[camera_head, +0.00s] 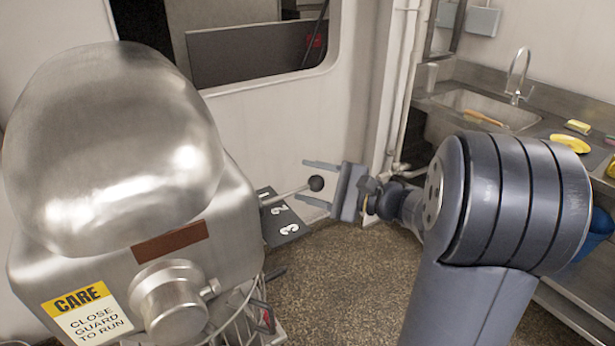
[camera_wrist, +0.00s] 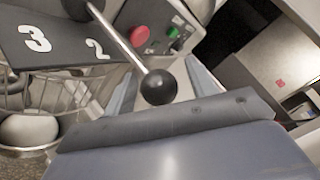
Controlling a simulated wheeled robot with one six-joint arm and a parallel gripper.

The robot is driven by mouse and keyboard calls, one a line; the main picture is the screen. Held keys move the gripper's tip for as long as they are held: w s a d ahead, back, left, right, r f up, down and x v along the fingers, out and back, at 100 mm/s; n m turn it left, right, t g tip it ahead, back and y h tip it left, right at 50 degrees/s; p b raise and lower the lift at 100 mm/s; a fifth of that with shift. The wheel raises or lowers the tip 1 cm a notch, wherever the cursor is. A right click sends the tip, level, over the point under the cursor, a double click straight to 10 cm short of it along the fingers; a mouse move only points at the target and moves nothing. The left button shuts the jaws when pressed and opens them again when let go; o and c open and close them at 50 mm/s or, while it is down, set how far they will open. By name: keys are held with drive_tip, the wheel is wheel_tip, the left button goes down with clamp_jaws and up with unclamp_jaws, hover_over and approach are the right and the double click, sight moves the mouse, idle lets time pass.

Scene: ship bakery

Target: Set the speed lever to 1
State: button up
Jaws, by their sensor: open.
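The speed lever is a thin metal rod with a black ball knob (camera_head: 316,183), sticking out from the side of the steel mixer (camera_head: 110,150). In the head view the rod crosses the plate just beyond the 2. My gripper (camera_head: 302,180) is open, with its fingers on either side of the knob. The wrist view also shows the knob (camera_wrist: 158,87) between the fingers, with the 3 and 2 to its left. I cannot tell whether a finger touches it.
A red button (camera_wrist: 139,36) and a green switch (camera_wrist: 176,44) sit on a panel near the lever. A wire guard (camera_wrist: 70,92) and a bowl (camera_wrist: 28,130) lie below the plate. A sink counter (camera_head: 480,108) stands at the right. Speckled floor (camera_head: 340,280) lies between.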

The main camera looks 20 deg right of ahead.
drive_tip(key=shift+w+a, duration=0.35)
drive_tip(key=shift+a, duration=0.05)
drive_tip(key=shift+c, duration=0.5)
clamp_jaws()
